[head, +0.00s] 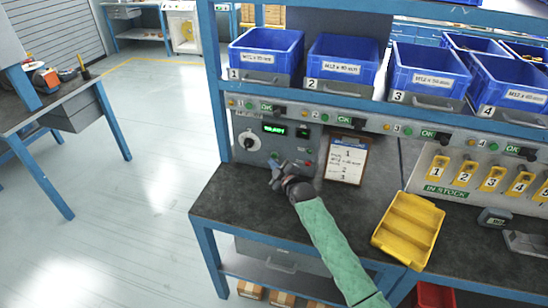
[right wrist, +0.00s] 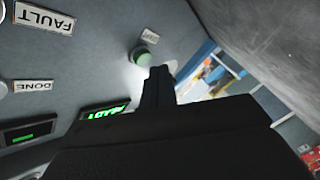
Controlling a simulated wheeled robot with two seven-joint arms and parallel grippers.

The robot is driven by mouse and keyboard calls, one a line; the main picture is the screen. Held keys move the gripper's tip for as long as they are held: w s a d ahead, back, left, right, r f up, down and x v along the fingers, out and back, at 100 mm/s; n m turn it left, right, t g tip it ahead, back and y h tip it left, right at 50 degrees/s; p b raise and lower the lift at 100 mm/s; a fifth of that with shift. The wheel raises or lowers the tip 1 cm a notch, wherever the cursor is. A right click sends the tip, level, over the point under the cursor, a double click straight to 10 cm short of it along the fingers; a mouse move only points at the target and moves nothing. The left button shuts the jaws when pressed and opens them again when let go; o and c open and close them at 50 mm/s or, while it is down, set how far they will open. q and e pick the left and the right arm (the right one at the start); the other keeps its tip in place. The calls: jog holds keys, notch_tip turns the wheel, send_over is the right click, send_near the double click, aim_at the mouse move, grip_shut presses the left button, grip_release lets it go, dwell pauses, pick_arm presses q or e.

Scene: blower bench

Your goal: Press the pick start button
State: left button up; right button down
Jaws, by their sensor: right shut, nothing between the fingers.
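The grey control panel (head: 258,157) stands at the left end of the bench, with a dial and a display reading "READY". My right gripper (head: 274,165) is in front of the lower part of the panel. In the right wrist view, its shut, empty fingers (right wrist: 158,74) point at the green button, very close to it; I cannot tell whether they touch. My left gripper is out of view.
A clipboard (head: 347,158) stands right of the panel. A yellow tray (head: 408,229) lies on the dark bench top (head: 240,200). Blue bins, such as bin 1 (head: 266,55), line the shelf above. The FAULT label (right wrist: 45,17) and DONE label (right wrist: 33,86) show in the right wrist view.

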jog(key=shift+w+d, duration=0.1)
jog(key=shift+w, duration=0.1)
dwell(0.5)
jog(key=shift+w, duration=0.2)
jog(key=shift+w+d+b, duration=0.15)
jog(key=shift+w+b, duration=0.15)
jog(key=shift+w, duration=0.05)
dwell(0.8)
jog(key=shift+s, duration=0.15)
jog(key=shift+s+a+p, duration=0.25)
jog(key=shift+s+p, duration=0.25)
jog(key=shift+s, duration=0.15)
jog(key=shift+s+a+r+p, duration=0.1)
jog(key=shift+s+a+p, duration=0.1)
jog(key=shift+s+p, duration=0.45)
jog(key=shift+s+a+p, duration=0.3)
jog(key=shift+s+p, duration=0.1)
jog(key=shift+s, duration=0.45)
jog(key=shift+s+a+p, duration=0.25)
jog(key=shift+s+p, duration=0.1)
jog(key=shift+s, duration=0.5)
